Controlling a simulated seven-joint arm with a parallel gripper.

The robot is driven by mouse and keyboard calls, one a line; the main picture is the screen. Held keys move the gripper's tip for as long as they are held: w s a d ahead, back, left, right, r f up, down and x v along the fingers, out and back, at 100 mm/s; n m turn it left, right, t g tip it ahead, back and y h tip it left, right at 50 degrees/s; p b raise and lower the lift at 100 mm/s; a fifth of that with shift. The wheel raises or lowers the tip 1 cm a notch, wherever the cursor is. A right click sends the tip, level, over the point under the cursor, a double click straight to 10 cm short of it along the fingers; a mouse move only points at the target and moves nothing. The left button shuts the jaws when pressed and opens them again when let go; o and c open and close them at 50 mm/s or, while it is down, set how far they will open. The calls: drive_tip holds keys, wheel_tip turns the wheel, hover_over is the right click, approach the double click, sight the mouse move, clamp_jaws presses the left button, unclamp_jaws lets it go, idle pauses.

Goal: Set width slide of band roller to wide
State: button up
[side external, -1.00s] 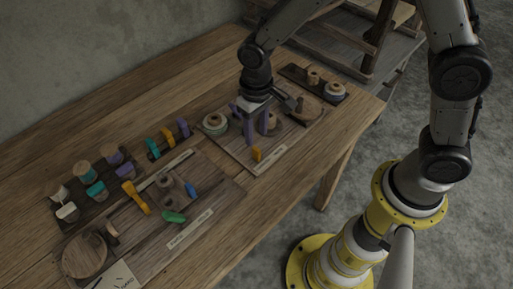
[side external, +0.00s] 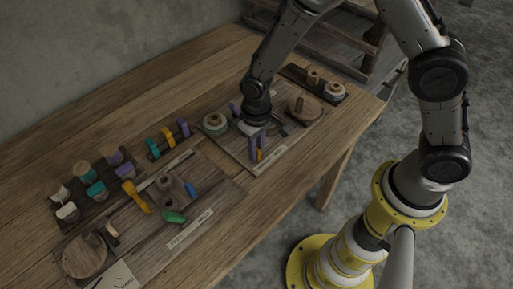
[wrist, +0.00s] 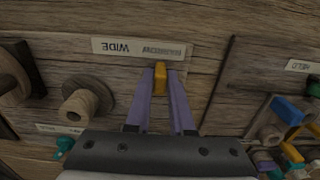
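The width slide is a small yellow tab (wrist: 160,78) on the band roller's board (side external: 235,150). It also shows low beside my fingers in the side external view (side external: 260,155). A pale label (wrist: 138,48) lies along it, upside down in the wrist view, with WIDE at its left and a smaller, blurred word at its right. The tab stands by the blurred word's end. My gripper (wrist: 162,85) reaches down with one purple finger on each side of the tab, and no clear gap shows between them. It looks shut on the tab.
A wooden spool (wrist: 82,103) stands left of my fingers in the wrist view. A green-rimmed roller (side external: 215,122) and a round wooden disc with a peg (side external: 304,108) are close by. Another board with colored pieces (side external: 175,190) lies to the left.

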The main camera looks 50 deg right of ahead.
clamp_jaws()
idle(1.1)
